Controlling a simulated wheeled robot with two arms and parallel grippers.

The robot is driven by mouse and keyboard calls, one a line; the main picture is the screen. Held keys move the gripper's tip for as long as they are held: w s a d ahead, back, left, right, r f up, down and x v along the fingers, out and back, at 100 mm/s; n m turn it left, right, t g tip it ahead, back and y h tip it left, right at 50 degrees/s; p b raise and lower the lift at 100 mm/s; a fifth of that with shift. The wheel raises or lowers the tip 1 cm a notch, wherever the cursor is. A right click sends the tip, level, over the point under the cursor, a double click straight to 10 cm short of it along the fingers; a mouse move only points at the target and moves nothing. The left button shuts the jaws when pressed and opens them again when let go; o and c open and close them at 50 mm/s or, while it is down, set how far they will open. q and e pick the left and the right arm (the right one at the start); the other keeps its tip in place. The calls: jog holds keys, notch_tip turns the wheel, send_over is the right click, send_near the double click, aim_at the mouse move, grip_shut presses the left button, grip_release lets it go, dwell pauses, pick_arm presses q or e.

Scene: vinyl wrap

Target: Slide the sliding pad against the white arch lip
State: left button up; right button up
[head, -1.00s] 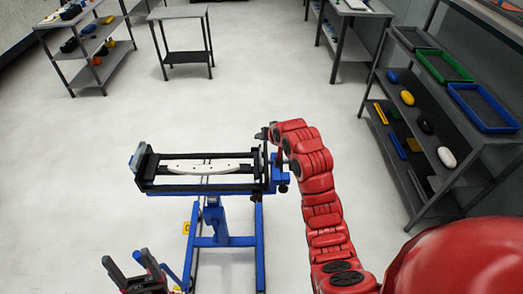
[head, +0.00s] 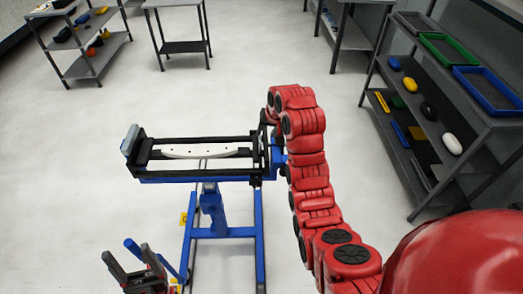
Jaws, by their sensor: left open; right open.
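A white arch strip (head: 200,151) with small dark holes lies in a black rectangular frame (head: 215,177) on a blue stand (head: 211,210). A grey-blue block (head: 130,139) sits at the frame's left end. I cannot tell for certain which part is the sliding pad. My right arm reaches to the frame's right end; its gripper (head: 264,124) is mostly hidden beside the red wrist, and contact with the frame cannot be made out. My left gripper (head: 128,262) is open and empty at the lower left, apart from the frame.
A grey shelf unit (head: 470,135) with trays and coloured objects stands on the right. Another shelf (head: 95,66) stands at the back left, beside a small table (head: 180,46). The floor around the stand is mostly clear.

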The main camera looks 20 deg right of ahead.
aim_at(260, 143)
jog(key=p+x, duration=0.3)
jog(key=x, duration=0.3)
jog(key=shift+w+f, duration=0.1)
jog(key=shift+f, duration=0.1)
jog(key=shift+p+x, duration=0.35)
jog(key=shift+x, duration=0.8)
grip_shut()
